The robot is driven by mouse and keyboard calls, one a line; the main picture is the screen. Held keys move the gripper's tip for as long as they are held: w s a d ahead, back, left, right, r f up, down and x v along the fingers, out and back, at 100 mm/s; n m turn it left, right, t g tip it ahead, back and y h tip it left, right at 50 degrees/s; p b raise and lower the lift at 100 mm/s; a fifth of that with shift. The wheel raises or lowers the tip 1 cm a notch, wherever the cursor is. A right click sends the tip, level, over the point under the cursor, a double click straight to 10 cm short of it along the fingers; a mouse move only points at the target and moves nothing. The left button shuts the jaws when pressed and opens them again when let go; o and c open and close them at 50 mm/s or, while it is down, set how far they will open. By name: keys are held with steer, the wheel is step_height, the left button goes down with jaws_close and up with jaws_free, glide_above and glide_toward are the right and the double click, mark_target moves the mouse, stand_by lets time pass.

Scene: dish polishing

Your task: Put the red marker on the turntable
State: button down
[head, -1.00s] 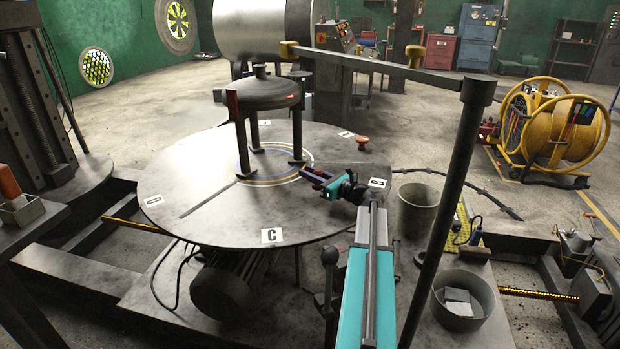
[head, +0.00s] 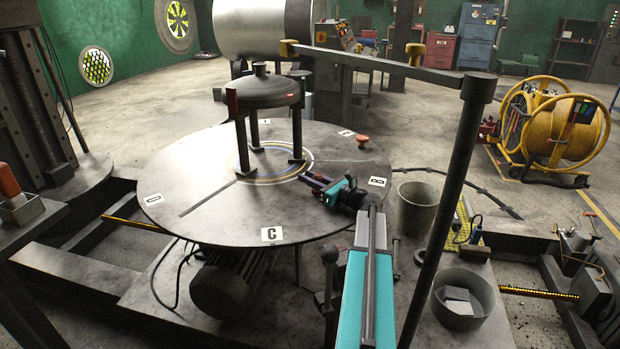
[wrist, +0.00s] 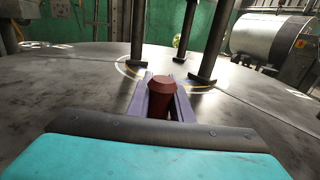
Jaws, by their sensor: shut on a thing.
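The turntable (head: 215,213) is a wide grey disc with letter labels and coloured rings at its centre. My gripper (head: 312,182) is low over its right part, between the centre rings and the B label. In the wrist view my gripper (wrist: 160,88) has its purple fingers shut on the red marker (wrist: 160,97), a dark red piece with a wider top. The marker looks upright. Its lower end is hidden, so I cannot tell whether it touches the turntable. In the head view the marker is too small to make out clearly.
A domed lid on legs (head: 265,94) stands at the turntable's centre, just beyond my gripper. An orange-red knob (head: 362,139) is at the right rim. A dark post with a crossbar (head: 458,190) rises at right. Grey buckets (head: 416,208) stand below. The turntable's front left is clear.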

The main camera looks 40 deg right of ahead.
steer(key=c, duration=1.6)
jaws_free()
steer(key=shift+r, duration=0.5)
steer(key=shift+s+r, duration=0.1)
steer(key=shift+s, duration=0.15)
steer(key=s, duration=0.7)
steer(key=s+d, duration=0.1)
steer(key=s, duration=0.3)
steer(key=shift+s, duration=0.25)
